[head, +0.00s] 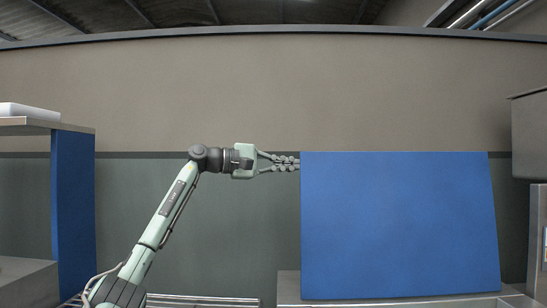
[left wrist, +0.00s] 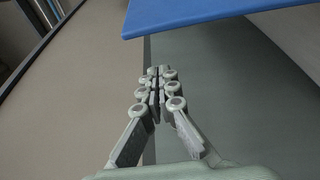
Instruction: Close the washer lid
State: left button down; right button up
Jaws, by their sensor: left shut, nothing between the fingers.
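The washer lid appears as a large blue panel (head: 398,225) standing upright at the right of the head view. Its left edge and top edge are straight and fully visible. My left gripper (head: 291,163) is shut and empty, level with the upper part of the panel's left edge. Its fingertips meet that edge in the head view; I cannot tell whether they touch it or are in front or behind. In the left wrist view the blue panel (left wrist: 205,12) crosses the top right, apart from the shut fingers (left wrist: 158,78). My right gripper is not in view.
A grey metal surface (head: 420,301) lies below the panel. A shelf (head: 45,125) with a blue side panel (head: 74,210) and a white object (head: 35,112) stands at the left. A grey box-like unit (head: 530,135) is at the far right. The space above my left arm is clear.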

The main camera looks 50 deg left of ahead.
pick_arm(q)
jog(key=shift+s+d+r+b, duration=0.2)
jog(key=shift+s+d+b, duration=0.3)
jog(key=shift+d, duration=0.3)
jog(key=shift+s+d+r+b, duration=0.15)
jog(key=shift+s+d+b, duration=0.1)
jog(key=shift+s+d, duration=0.45)
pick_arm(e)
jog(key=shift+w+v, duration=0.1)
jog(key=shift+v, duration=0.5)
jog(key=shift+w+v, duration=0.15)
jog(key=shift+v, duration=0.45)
pick_arm(q)
jog(key=shift+w+d, duration=0.1)
jog(key=shift+w, duration=0.05)
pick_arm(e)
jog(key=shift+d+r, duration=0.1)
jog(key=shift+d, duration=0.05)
